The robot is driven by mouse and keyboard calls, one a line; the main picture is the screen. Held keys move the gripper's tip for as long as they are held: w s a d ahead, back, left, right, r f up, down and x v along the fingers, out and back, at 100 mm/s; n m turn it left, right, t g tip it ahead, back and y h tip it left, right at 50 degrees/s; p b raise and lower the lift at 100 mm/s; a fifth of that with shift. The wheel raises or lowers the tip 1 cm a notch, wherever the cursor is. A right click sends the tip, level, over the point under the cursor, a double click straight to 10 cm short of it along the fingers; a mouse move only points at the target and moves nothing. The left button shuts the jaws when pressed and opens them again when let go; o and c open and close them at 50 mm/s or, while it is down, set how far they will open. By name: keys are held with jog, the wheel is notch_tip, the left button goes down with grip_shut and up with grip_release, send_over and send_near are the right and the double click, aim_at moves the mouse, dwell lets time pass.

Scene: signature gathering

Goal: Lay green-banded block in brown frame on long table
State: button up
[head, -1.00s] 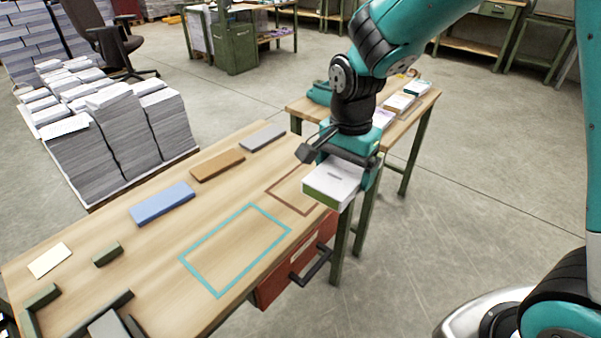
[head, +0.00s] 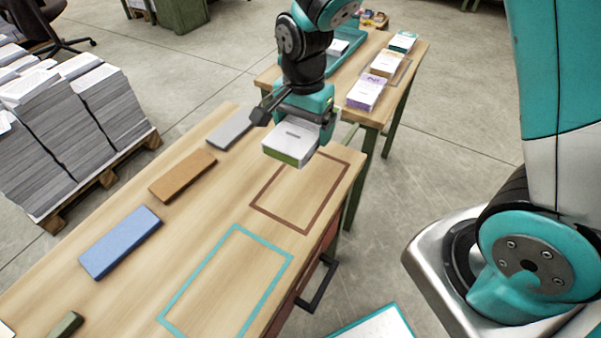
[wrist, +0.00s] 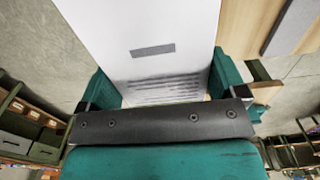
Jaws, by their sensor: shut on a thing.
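The green-banded block (head: 290,142) is a white block with a green band along its lower edge. My gripper (head: 303,112) is shut on it and holds it above the far end of the long table (head: 215,190). In the wrist view the block's white top (wrist: 150,28) with a grey label fills the space between the teal fingers. The brown frame (head: 282,220) is an outline on the table's right far part, and its inside is bare. The block is above and slightly left of the frame's far edge in the head view.
A teal frame (head: 168,300) lies nearer, also empty. Blue (head: 120,242), orange-brown (head: 183,175) and grey (head: 230,130) slabs line the table's left side. A second table (head: 378,118) behind carries several blocks and a teal tray (head: 345,62). Paper stacks (head: 45,150) stand on a pallet at left.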

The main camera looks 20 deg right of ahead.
aim_at(303, 184)
notch_tip(303, 184, down, 15)
jog(key=shift+f+b, duration=0.1)
jog(key=shift+b, duration=0.35)
jog(key=shift+f, duration=0.1)
jog(key=o, duration=0.8)
jog(key=shift+c, duration=0.2)
